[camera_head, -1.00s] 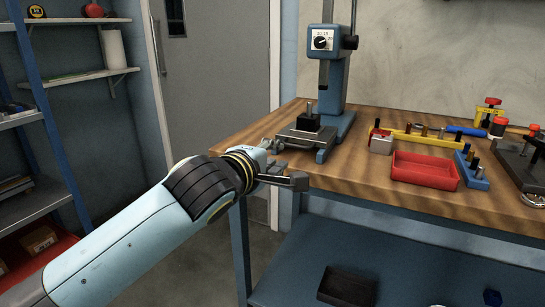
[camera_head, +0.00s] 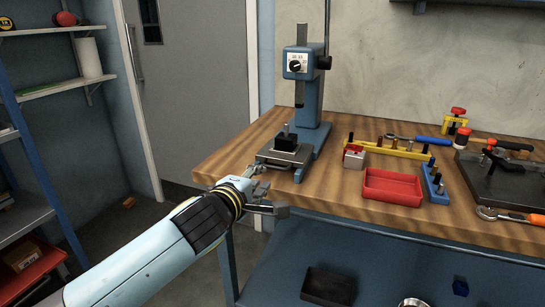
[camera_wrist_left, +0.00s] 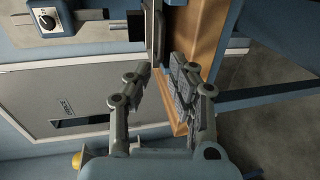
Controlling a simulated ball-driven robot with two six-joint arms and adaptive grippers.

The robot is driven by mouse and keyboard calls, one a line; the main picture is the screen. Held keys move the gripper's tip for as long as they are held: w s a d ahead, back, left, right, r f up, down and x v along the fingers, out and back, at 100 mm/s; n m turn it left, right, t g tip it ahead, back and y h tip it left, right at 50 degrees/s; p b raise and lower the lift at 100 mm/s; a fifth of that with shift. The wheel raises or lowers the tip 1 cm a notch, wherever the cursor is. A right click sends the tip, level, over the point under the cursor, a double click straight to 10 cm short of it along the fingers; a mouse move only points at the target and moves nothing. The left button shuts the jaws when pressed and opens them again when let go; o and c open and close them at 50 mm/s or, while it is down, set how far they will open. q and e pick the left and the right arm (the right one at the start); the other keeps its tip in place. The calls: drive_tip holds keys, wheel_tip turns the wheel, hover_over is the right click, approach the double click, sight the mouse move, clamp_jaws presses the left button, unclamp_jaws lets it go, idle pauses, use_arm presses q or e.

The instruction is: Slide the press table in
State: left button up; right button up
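The press (camera_head: 309,95) is a blue arbor press at the left end of the wooden bench. Its press table (camera_head: 292,157) is a grey metal plate low at the front of the press, with a dark block (camera_head: 285,139) standing on it. A bar-like handle (camera_head: 267,168) shows at the plate's front edge. My left gripper (camera_head: 264,190) is at the bench's front left edge, close to this handle. In the left wrist view its fingers (camera_wrist_left: 161,68) are apart, with the bench edge behind them. Whether they touch the handle cannot be told. My right gripper is out of view.
A red tray (camera_head: 392,187), a yellow rack (camera_head: 395,151), a blue holder (camera_head: 434,183) and a dark fixture (camera_head: 505,180) stand right of the press on the wooden bench (camera_head: 240,150). A shelf rack (camera_head: 30,205) stands at the left.

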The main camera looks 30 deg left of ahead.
sight(273, 168)
use_arm(q)
drive_tip(key=x, duration=1)
drive_tip(key=shift+f+p, duration=0.15)
drive_tip(key=shift+p, duration=0.15)
clamp_jaws()
